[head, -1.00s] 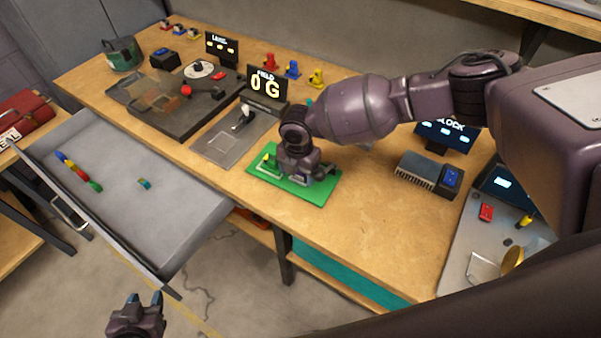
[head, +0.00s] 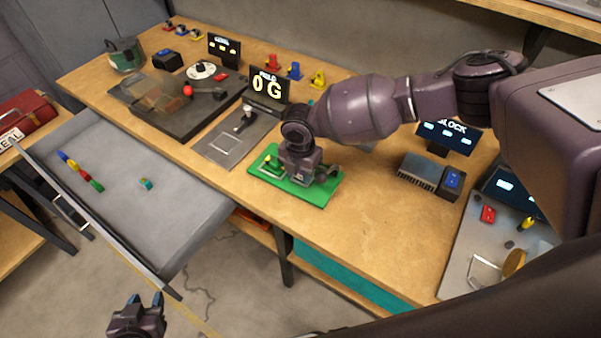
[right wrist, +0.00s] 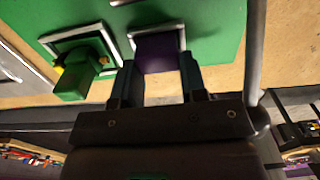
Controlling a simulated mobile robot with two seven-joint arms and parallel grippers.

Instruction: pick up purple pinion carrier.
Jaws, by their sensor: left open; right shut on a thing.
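The purple pinion carrier (right wrist: 158,54) shows in the right wrist view between the fingers of my right gripper (right wrist: 156,82), which is shut on it. It sits at a grey square frame on the green board (right wrist: 215,25). In the head view my right gripper (head: 300,175) is over the green board (head: 318,195) and hides the carrier. A green carrier (right wrist: 78,80) stands in the neighbouring frame, left of my gripper in the wrist view; it also shows in the head view (head: 272,163). My left gripper (head: 146,302) is open and empty, low over the floor.
A grey drawer or tray (head: 120,215) with several small coloured pieces (head: 82,173) lies left of the bench. A field display (head: 268,86) and a lever plate (head: 235,140) stand behind the board. The bench right of the board is mostly clear.

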